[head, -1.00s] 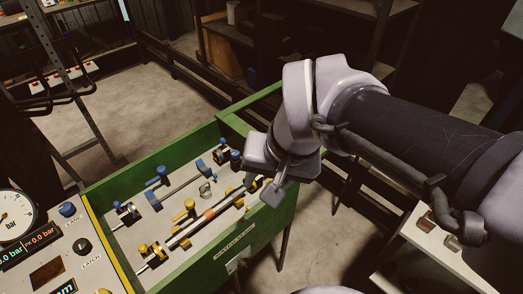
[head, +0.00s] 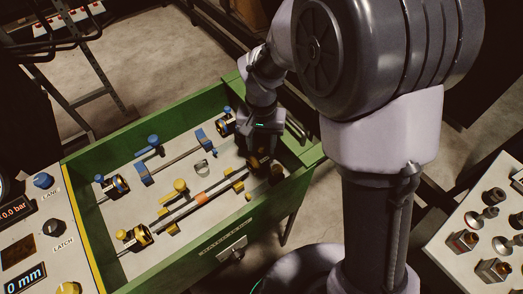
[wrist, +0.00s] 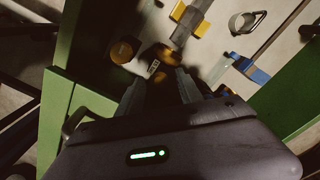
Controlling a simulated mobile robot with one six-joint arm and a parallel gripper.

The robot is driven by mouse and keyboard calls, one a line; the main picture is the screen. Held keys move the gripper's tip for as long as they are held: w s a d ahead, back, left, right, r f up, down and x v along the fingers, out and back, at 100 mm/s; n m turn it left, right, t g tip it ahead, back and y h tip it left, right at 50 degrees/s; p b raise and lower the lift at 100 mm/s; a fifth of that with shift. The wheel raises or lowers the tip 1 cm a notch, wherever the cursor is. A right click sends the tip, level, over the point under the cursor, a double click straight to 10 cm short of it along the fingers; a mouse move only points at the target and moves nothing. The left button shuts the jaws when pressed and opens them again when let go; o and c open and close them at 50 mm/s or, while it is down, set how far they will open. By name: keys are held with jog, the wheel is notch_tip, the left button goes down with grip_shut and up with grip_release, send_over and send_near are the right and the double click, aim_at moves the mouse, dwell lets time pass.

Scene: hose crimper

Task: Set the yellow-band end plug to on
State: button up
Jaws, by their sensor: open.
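The yellow-band end plug (wrist: 160,60), a dark cylinder with a yellow band, lies just beyond my fingertips in the wrist view. In the head view it is partly hidden beside my gripper (head: 258,152), at the right end of the front hose lane. My gripper (wrist: 160,84) is open, its two fingers pointing at the plug, one to each side of its near end. I cannot tell whether they touch it. A grey hose (head: 182,210) with an orange mark runs along that lane to another yellow-banded fitting (head: 135,238) at the left.
The green-walled tray (head: 225,250) surrounds the lanes. A blue lane with clamps (head: 203,138) and a blue-banded fitting (head: 225,122) lies behind. A round yellow knob (wrist: 122,50) sits close to my left finger. A metal ring clamp (wrist: 246,22) and the control panel (head: 40,235) are farther off.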

notch_tip(320, 180, down, 2)
jog(key=shift+f, duration=0.1)
jog(key=shift+w, duration=0.1)
grip_shut()
dwell(1.4)
